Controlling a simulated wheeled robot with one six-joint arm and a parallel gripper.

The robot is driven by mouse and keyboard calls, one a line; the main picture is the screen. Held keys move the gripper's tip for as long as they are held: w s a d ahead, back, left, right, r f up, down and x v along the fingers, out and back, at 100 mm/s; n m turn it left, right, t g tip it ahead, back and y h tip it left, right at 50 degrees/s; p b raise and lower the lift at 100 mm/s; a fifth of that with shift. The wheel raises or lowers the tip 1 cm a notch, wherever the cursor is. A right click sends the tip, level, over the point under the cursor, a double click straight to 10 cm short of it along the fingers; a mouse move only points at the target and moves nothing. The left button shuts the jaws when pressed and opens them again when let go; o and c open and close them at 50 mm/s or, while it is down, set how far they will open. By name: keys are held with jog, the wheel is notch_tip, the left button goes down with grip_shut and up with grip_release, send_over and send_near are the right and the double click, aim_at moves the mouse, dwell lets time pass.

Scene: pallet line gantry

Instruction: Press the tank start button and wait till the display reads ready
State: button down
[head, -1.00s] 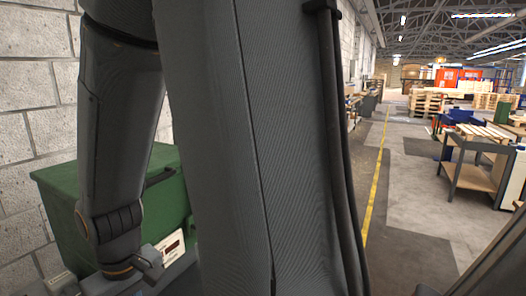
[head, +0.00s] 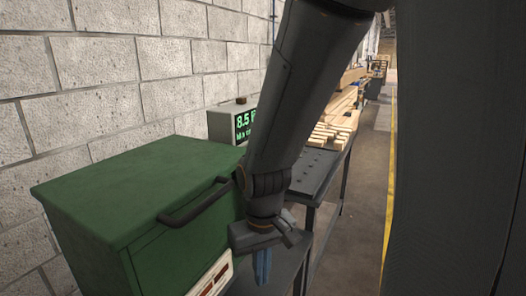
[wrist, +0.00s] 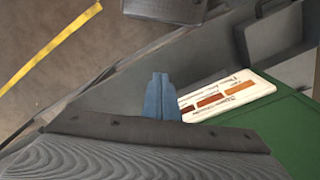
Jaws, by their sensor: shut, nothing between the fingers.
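A green tank (head: 135,190) with a dark bar handle (head: 195,202) stands against the block wall in the head view. A white panel with orange and brown patches (head: 212,278) is on its front; it also shows in the wrist view (wrist: 228,96). A grey box with a lit display (head: 244,122) stands behind the tank. Its green text begins "8.5"; my arm hides the rest. My gripper (head: 262,266) points down in front of the tank, right of the panel. Its blue fingers (wrist: 160,97) are shut and empty in the wrist view. I cannot make out a start button.
A dark bench (head: 318,170) with light wooden pieces (head: 335,125) stands beyond my arm, along the wall. The block wall (head: 110,75) closes off the left. Open floor with a yellow line (head: 389,230) lies to the right.

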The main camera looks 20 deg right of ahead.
jog(key=w+d+r+n+t+p, duration=0.1)
jog(key=w+d+r+t, duration=0.3)
jog(key=w+d, duration=0.3)
jog(key=w+d+r+n+t+h+p, duration=0.1)
jog(key=w+d+r+t, duration=0.3)
jog(key=w+d, duration=0.4)
jog(key=w+d+r+n+t+p, duration=0.2)
jog(key=w+d+t, duration=0.4)
jog(key=w, duration=0.6)
notch_tip(320, 180, up, 2)
jog(key=shift+d+r+h+p, duration=0.25)
jog(key=shift+d+p, duration=0.2)
jog(key=shift+d, duration=0.8)
jog(key=shift+w, duration=0.1)
jog(key=w+a+b, duration=0.2)
jog(key=w+a, duration=0.3)
jog(key=w, duration=0.2)
jog(key=shift+a, duration=0.25)
jog(key=shift+w, duration=0.1)
jog(key=shift+w+a+b, duration=0.25)
jog(key=shift+w+b, duration=0.05)
jog(key=shift+b, duration=0.05)
